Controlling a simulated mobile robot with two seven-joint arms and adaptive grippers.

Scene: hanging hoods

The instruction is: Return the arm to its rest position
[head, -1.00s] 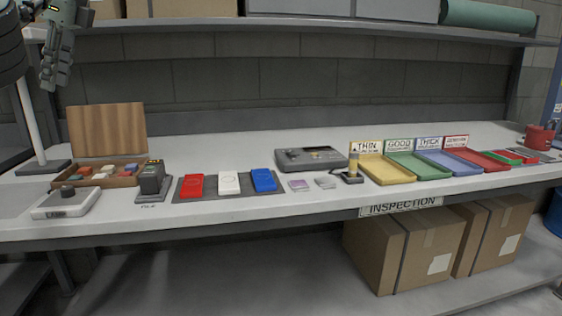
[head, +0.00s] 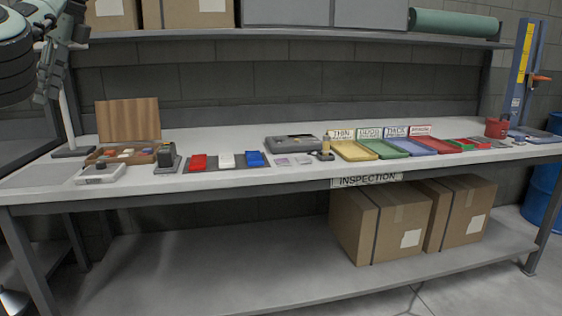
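My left gripper (head: 47,88) hangs at the upper left of the head view, fingers pointing down, above and in front of the left end of the inspection bench (head: 230,180). It is apart from the bench and everything on it. Its fingers look close together, but the gap between them is too dark and small to judge. I see no object in it. My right arm and gripper are out of the picture.
The bench holds an open wooden box (head: 127,122), red (head: 198,162), white and blue blocks, a grey device (head: 292,142) and several coloured trays (head: 353,150). A shelf (head: 300,38) runs above. Cardboard boxes (head: 385,225) stand below. A blue barrel (head: 545,190) is at right.

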